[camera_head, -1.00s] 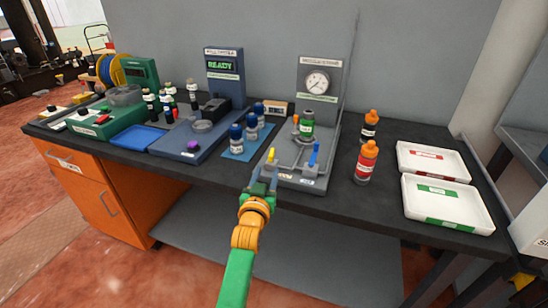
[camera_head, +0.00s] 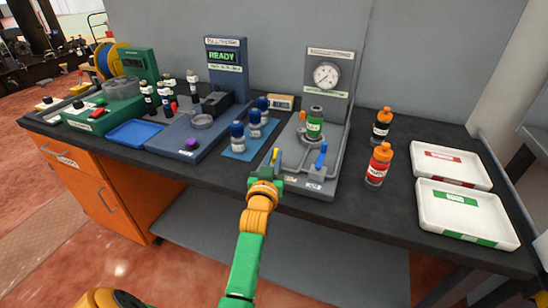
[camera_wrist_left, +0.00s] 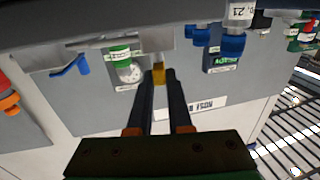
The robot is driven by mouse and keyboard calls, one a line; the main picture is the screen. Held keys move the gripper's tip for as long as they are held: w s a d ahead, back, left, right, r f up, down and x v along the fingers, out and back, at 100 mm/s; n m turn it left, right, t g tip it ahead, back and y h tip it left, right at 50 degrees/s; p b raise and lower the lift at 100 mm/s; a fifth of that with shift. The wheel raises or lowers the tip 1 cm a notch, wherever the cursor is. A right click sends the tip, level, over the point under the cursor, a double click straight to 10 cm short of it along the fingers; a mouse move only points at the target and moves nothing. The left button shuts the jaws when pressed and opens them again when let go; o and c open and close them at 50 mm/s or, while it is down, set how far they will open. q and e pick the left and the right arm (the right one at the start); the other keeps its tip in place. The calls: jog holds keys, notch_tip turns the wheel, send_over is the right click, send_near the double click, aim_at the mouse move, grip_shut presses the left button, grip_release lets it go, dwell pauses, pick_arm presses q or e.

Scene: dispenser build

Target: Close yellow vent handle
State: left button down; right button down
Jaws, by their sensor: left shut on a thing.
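The yellow vent handle (camera_head: 276,155) stands at the front left of the grey gauge station (camera_head: 318,188). My left gripper (camera_head: 271,166) is at the handle. In the left wrist view the yellow handle (camera_wrist_left: 159,74) is between the fingertips of the left gripper (camera_wrist_left: 160,80), which is shut on it. The fingers partly hide the handle in the head view. A blue handle (camera_head: 321,156) stands to the right on the same station, and it also shows in the left wrist view (camera_wrist_left: 82,64). My right gripper cannot be made out.
A green-labelled bottle (camera_head: 315,124) sits on the station behind the handles. Blue-capped bottles (camera_head: 238,138) stand close on the left on a blue mat. A red bottle (camera_head: 377,166) and white trays (camera_head: 465,213) are to the right.

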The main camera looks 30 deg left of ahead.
pick_arm(q)
jog(key=shift+f, duration=0.1)
jog(key=shift+a+r+m+h+p, duration=0.1)
jog(key=shift+r+m+h+p, duration=0.15)
jog(key=shift+h+p, duration=0.25)
jog(key=shift+m+t+h, duration=0.35)
jog(key=shift+t+h, duration=0.05)
jog(key=shift+a+f+m+h+p, duration=0.2)
jog(key=shift+m+h+p, duration=0.25)
jog(key=shift+h, duration=0.35)
jog(key=shift+d, duration=0.1)
